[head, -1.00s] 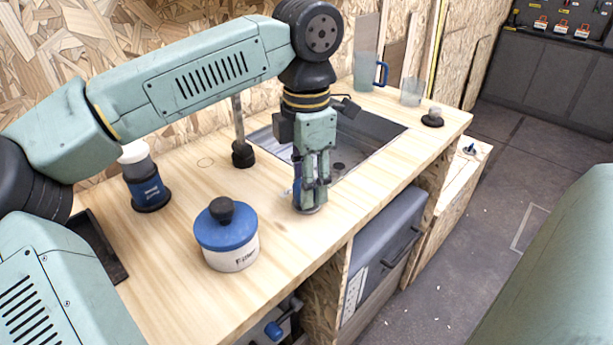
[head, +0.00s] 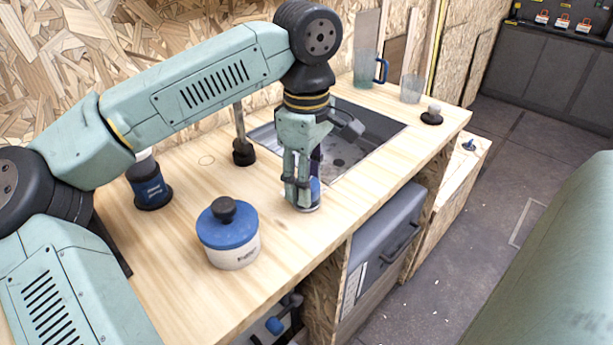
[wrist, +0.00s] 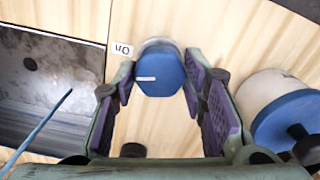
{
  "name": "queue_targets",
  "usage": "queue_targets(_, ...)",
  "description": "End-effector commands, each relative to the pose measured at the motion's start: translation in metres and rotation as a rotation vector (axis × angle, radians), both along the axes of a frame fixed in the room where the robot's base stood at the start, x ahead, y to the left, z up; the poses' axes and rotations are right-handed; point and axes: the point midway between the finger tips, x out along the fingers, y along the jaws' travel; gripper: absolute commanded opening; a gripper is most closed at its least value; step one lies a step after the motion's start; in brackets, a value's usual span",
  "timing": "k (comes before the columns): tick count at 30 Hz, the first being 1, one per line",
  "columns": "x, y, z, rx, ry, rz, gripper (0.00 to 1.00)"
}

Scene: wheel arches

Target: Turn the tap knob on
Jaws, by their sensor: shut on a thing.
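The tap knob (wrist: 160,76) is blue with a short white mark on its left half, and sits on a pale round base. A small "On" label (wrist: 122,48) lies to its upper left in the wrist view. My gripper (wrist: 158,82) is shut on the knob, with its purple-padded fingers on either side. In the head view my gripper (head: 301,196) points straight down at the counter beside the sink. A strip of the blue knob (head: 315,190) shows behind the fingers; the rest is hidden.
The sink (head: 378,158) is just behind my gripper. A blue-lidded jar (head: 229,259) stands to the left on the counter (head: 185,285). A grey post on a black base (head: 243,153) stands behind. A dark blue bottle (head: 150,188) is farther left.

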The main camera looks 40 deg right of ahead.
Motion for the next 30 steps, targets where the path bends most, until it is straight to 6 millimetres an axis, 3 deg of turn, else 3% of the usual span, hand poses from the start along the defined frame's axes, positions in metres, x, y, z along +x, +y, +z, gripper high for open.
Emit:
queue_targets(12, -0.0005, -0.0005, 0.0006, -0.002, 0.000, -0.231, 0.11)
queue_targets(30, -0.0004, -0.0004, 0.0006, -0.002, -0.001, -0.280, 0.11)
